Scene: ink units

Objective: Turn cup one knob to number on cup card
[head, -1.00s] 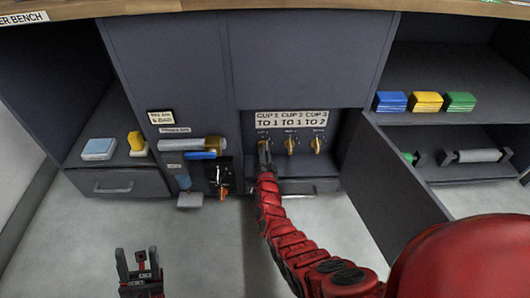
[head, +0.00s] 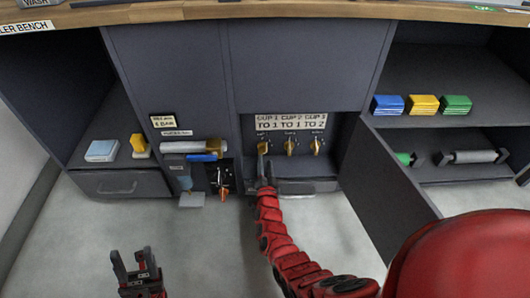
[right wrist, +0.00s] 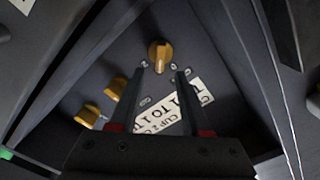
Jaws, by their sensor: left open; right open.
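The cup card (head: 291,122) reads "CUP 1 TO 1", "CUP 2 TO 1", "CUP 3 TO 2". Three yellow knobs sit in a row below it. The cup one knob (head: 262,147) is leftmost; in the right wrist view (right wrist: 160,55) it lies just beyond and between the fingertips, untouched. The numbers around it are too small to read. The cup two knob (head: 290,146) and cup three knob (head: 316,146) are to its right. My right gripper (head: 264,174) is open and empty, just in front of the cup one knob. My left gripper (head: 135,265) is open and empty, low at left.
Left of the knob panel are a white roller (head: 193,146), a blue part (head: 204,157) and an orange-tipped lever (head: 224,191). An open door (head: 388,185) stands right of the panel. Blue, yellow and green blocks (head: 423,104) sit on the right shelf. The floor in front is clear.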

